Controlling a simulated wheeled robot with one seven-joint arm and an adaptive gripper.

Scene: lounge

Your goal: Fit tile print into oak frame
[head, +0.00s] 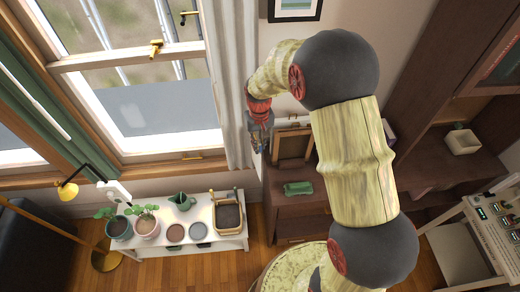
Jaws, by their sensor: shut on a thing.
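The oak frame (281,146) stands upright at the back of the dark wooden cabinet, near the wall and just right of my gripper in the head view. Its brown inner panel shows, and my arm covers part of its right side. My gripper (263,140) hangs in front of the curtain's right edge, left of the frame. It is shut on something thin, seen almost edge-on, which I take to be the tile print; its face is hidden. I cannot tell whether it touches the frame.
A green object (298,188) lies on the cabinet (285,205) before the frame. A low white bench (232,243) with potted plants, a green jug (182,201) and a tray stands to the left. My arm hides the middle.

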